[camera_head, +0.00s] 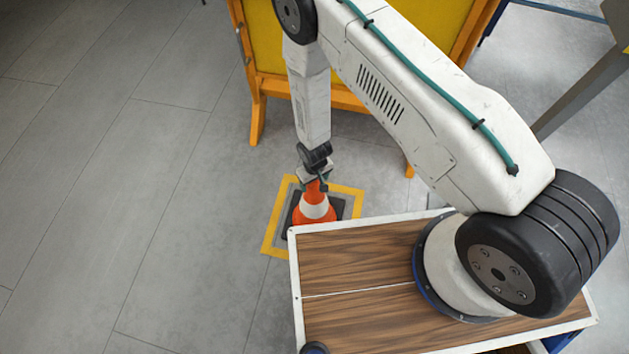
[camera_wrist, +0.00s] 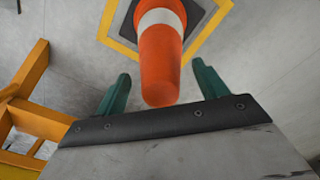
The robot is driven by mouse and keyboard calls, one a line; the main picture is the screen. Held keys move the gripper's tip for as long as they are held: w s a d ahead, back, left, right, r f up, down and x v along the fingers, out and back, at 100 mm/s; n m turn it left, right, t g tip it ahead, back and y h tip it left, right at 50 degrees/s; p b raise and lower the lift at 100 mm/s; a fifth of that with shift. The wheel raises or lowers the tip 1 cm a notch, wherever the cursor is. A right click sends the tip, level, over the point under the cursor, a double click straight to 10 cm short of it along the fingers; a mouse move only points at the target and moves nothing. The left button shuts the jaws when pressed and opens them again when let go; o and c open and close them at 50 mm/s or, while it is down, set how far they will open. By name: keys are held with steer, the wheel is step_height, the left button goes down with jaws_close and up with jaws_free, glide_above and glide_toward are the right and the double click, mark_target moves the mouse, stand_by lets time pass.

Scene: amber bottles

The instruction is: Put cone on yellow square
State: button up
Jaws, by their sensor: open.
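An orange cone (camera_head: 314,209) with a white band and a dark square base stands upright on the floor. Its base lies inside the yellow square outline (camera_head: 272,224) in the head view. The cone (camera_wrist: 160,62) and part of the yellow square (camera_wrist: 112,40) also show in the wrist view. My gripper (camera_head: 317,180) is at the top of the cone. In the wrist view my gripper (camera_wrist: 163,88) is open, its two green fingers apart on either side of the cone's tip, with gaps visible. The square's near right part is hidden behind my body.
A yellow panel on an orange wooden frame (camera_head: 257,118) stands just behind the square, and its leg (camera_wrist: 30,70) shows at left in the wrist view. Grey floor (camera_head: 120,180) is clear to the left. A grey leg or post (camera_head: 580,95) stands at the right.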

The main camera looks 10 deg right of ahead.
step_height(320, 180, up, 12)
steer(key=shift+w+f, duration=0.1)
steer(key=shift+f, duration=0.15)
steer(key=w+d+r+m, duration=0.1)
steer(key=d+r, duration=0.2)
steer(key=r, duration=0.9)
steer(key=w+d+r+m, duration=0.1)
steer(key=d+r, duration=0.2)
steer(key=r, duration=0.8)
steer(key=w+d+r, duration=0.1)
steer(key=d+r, duration=0.3)
steer(key=r, duration=0.8)
steer(key=s+d+r+m+t, duration=0.1)
steer(key=s+d+r, duration=0.25)
steer(key=r, duration=0.25)
steer(key=s+d+r+m, duration=0.1)
steer(key=s+d+r, duration=0.2)
steer(key=s+r, duration=0.3)
steer(key=s+d+r, duration=0.2)
steer(key=s+r, duration=0.1)
steer(key=s, duration=0.3)
steer(key=s+d+r+m, duration=0.1)
steer(key=s+d+r, duration=0.1)
steer(key=s+r, duration=0.2)
steer(key=s, duration=0.3)
steer(key=shift+s+d+r, duration=0.15)
